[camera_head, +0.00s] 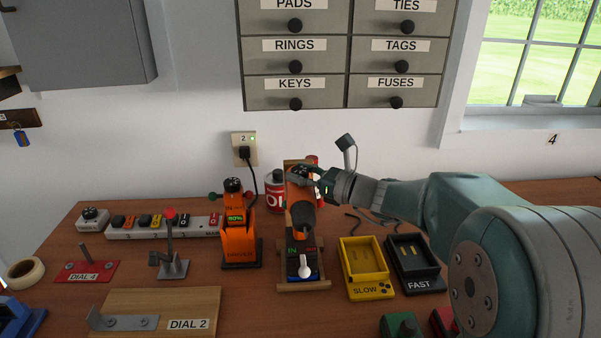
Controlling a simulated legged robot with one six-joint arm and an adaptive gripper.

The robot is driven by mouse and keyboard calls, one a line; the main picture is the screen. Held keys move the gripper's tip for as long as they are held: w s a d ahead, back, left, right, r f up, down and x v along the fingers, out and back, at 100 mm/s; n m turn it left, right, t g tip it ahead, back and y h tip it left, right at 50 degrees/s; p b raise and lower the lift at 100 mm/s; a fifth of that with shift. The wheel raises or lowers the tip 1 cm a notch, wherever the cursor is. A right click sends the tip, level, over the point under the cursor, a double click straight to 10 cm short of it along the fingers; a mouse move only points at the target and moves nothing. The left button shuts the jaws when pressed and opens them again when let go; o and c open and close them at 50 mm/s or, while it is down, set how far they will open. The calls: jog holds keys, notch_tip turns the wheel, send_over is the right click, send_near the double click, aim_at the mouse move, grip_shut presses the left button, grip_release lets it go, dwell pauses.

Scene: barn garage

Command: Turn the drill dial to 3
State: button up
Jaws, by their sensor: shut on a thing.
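The drill (302,225) stands upright in a wooden cradle (287,285) near the middle of the bench. It is orange and dark, with green and red lettering and a white lever (305,268) low on its front. My gripper (304,176) reaches in from the right at the drill's top end. It is shut on the drill dial, which is mostly hidden by the fingers, so its setting cannot be read.
An orange driver (239,243) with its own top dial stands just left. A red-and-white can (275,192) is behind. Yellow SLOW (366,268) and black FAST (414,266) chargers sit right. A power strip (160,228) and a DIAL 2 board (155,313) lie left.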

dwell(0.3)
jog(key=o, duration=1.2)
jog(key=shift+c, duration=0.2)
jog(key=v, duration=1.2)
jog(key=shift+a, duration=0.1)
